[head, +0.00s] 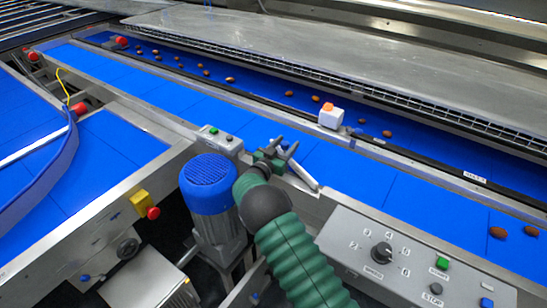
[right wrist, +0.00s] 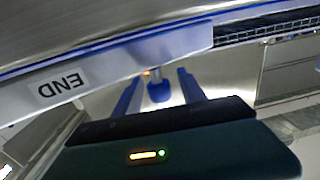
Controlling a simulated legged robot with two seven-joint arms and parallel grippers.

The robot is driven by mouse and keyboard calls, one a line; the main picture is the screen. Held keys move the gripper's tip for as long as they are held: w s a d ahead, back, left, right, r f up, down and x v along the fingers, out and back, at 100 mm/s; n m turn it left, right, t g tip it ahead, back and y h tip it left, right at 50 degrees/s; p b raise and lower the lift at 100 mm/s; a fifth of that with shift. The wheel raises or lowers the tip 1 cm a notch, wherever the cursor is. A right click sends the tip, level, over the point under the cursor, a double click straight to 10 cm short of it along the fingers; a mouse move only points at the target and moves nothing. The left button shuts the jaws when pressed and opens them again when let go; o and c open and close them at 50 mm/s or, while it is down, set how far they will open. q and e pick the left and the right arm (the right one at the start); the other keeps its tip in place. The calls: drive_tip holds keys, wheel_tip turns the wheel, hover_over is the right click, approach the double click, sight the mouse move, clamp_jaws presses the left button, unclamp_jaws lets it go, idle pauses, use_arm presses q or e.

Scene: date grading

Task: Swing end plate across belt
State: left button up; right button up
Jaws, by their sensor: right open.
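The end plate (right wrist: 185,42) shows in the right wrist view as a pale bar with a blue edge and an upside-down END label. In the head view a short pale bar (head: 303,175), which looks like the same plate, lies at the near belt's front edge, partly behind my gripper. My right gripper (head: 285,149) is open just beside it. In the right wrist view its two blue-grey fingers (right wrist: 159,92) stand apart with a blue knob (right wrist: 158,89) between them. I cannot tell whether they touch it. My left gripper is out of view.
Brown dates (head: 230,79) lie scattered on the far blue belt, behind a metal rail. A white box with an orange top (head: 331,117) stands at that rail. A blue motor (head: 209,182) is left of my arm; a control panel (head: 405,262) is right.

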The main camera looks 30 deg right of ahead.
drive_tip(key=v, duration=1.4)
drive_tip(key=shift+a, duration=0.25)
